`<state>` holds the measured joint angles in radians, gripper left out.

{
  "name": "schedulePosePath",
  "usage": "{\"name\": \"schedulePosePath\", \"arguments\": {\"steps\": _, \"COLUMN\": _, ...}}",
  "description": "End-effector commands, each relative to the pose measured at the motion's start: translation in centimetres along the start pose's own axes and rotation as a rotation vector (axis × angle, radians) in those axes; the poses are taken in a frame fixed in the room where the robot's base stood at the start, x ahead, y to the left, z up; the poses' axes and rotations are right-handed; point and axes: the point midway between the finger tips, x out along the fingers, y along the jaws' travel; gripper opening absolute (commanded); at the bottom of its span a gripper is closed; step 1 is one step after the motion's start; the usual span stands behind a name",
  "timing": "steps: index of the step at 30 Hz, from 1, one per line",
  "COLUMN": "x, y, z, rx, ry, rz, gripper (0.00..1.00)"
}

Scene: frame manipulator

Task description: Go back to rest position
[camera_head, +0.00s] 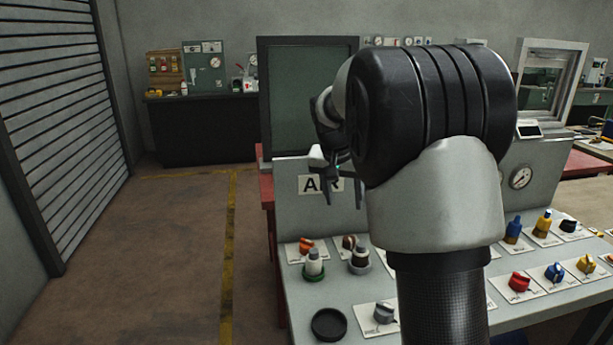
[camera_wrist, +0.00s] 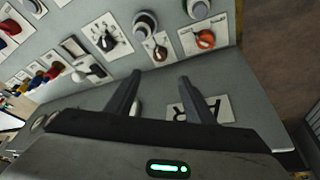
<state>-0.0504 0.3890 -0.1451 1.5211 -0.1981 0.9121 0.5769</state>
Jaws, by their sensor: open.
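My gripper (camera_head: 328,185) is at the left end of the control panel, in front of its upright back plate and close to the "AR" lettered label. In the wrist view my gripper (camera_wrist: 160,90) has its two dark fingers apart with nothing between them. The lettered label (camera_wrist: 200,109) shows partly behind the right finger. My arm covers the middle of the panel in the head view.
The grey panel (camera_head: 300,325) carries several knobs: an orange one (camera_head: 306,244), a red one (camera_head: 519,281) and a blue one (camera_head: 553,271). A round black dish (camera_head: 328,324) lies at its front left. A dark framed board (camera_head: 308,100) stands behind. The floor (camera_head: 170,260) at left is clear.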

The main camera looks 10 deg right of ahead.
Motion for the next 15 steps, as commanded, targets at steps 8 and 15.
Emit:
{"name": "schedulePosePath", "arguments": {"steps": 8, "x": -10.8, "y": 2.6, "z": 4.0, "rx": -0.093, "ry": 0.007, "rz": -0.089, "gripper": 0.49}}
{"name": "schedulePosePath", "arguments": {"steps": 15, "x": -21.5, "y": 6.7, "z": 13.2, "rx": -0.271, "ry": 0.038, "rz": -0.199, "gripper": 0.49}}
